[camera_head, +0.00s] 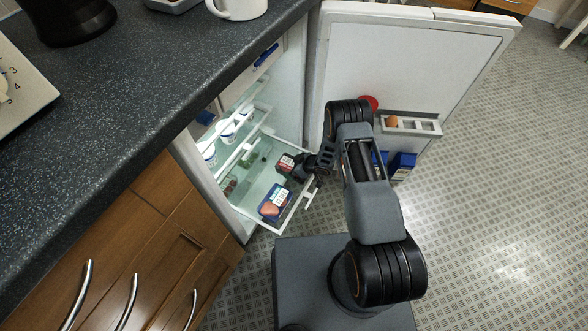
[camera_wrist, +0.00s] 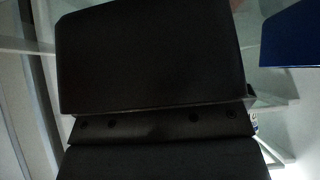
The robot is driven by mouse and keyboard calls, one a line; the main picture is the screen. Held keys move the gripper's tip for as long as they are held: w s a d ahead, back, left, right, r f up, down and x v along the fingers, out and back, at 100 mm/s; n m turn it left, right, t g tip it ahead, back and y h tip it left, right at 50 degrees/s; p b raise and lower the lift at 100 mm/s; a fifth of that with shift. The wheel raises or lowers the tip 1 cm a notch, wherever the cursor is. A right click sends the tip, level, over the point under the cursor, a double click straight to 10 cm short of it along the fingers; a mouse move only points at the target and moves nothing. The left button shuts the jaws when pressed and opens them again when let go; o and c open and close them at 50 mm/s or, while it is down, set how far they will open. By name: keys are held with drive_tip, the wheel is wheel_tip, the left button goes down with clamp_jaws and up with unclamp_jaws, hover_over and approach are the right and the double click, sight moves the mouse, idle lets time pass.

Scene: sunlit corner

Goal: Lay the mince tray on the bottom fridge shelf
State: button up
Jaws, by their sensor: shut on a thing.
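My gripper (camera_head: 297,165) reaches into the open fridge (camera_head: 298,85) and is shut on a dark tray with red contents and a pale label, which looks like the mince tray (camera_head: 286,162). In the wrist view a large dark surface, likely this tray (camera_wrist: 150,55), fills most of the picture. The tray is over the bottom shelf (camera_head: 256,182), a pale surface with a white front edge; I cannot tell whether it touches it. A blue tray (camera_head: 270,209) with pink meat and a label lies nearer the front of that shelf. The fingertips are mostly hidden.
White pots (camera_head: 228,131) stand on the shelves above. The fridge door (camera_head: 410,65) stands open on the right, with an egg rack (camera_head: 425,127) and blue cartons. The worktop (camera_head: 150,80) is on the left.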

drive_tip(key=shift+f, duration=0.15)
drive_tip(key=shift+f, duration=0.15)
drive_tip(key=o, duration=0.9)
